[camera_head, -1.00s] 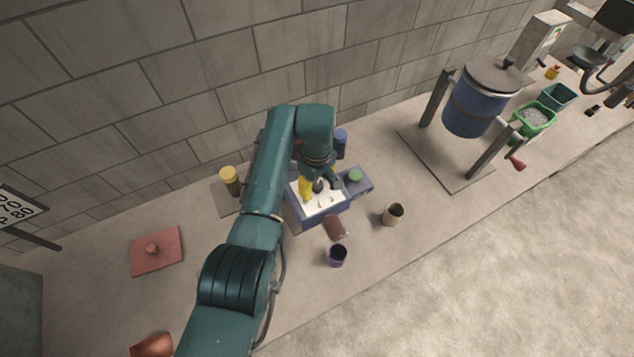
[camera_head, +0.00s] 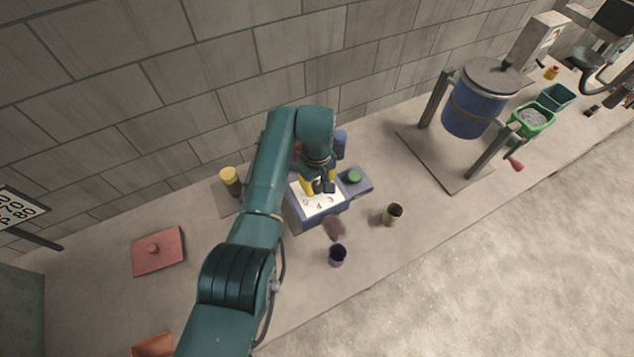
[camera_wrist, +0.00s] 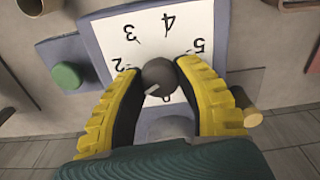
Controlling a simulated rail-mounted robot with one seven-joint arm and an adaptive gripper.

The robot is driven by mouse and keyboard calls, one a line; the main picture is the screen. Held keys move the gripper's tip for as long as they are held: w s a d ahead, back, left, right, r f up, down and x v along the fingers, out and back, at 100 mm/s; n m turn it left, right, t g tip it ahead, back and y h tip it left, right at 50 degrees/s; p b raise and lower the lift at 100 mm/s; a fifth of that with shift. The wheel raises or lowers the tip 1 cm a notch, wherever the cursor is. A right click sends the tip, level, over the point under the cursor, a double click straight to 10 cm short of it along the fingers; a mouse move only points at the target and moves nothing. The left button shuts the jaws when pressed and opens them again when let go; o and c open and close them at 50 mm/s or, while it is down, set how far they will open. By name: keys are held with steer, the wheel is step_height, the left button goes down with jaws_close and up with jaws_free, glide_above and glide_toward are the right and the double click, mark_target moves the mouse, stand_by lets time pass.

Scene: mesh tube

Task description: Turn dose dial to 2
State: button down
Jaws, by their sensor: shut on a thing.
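The dose dial is a round dark knob (camera_wrist: 159,76) with a short pale pointer mark, on a white number plate (camera_wrist: 148,45). In the wrist view the mark points down and left, between the 0 below the knob and the left finger. The 2 shows at the plate's left edge, then 3, 4 and 5 around the top and right; any 1 is hidden by the left finger. My gripper (camera_wrist: 160,72) has its yellow fingertips shut on the knob's sides. In the head view my gripper (camera_head: 319,187) is over the plate on the blue-purple box (camera_head: 325,217), hiding most of the knob.
A green button (camera_head: 354,176) sits on the box's right side extension. A tan cup (camera_head: 393,214) and a purple cup (camera_head: 337,256) stand nearby. A yellow-topped post (camera_head: 230,180) and a red plate (camera_head: 158,251) are left. A blue drum (camera_head: 474,104) stands right; the wall is behind.

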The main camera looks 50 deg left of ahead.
mark_target(317, 185)
steer(key=m+p, duration=0.1)
steer(key=m, duration=0.3)
steer(key=shift+m, duration=1.7)
steer(key=shift+f, duration=0.1)
steer(key=c, duration=0.7)
jaws_free()
steer(key=shift+o, duration=0.2)
step_height(317, 185, up, 12)
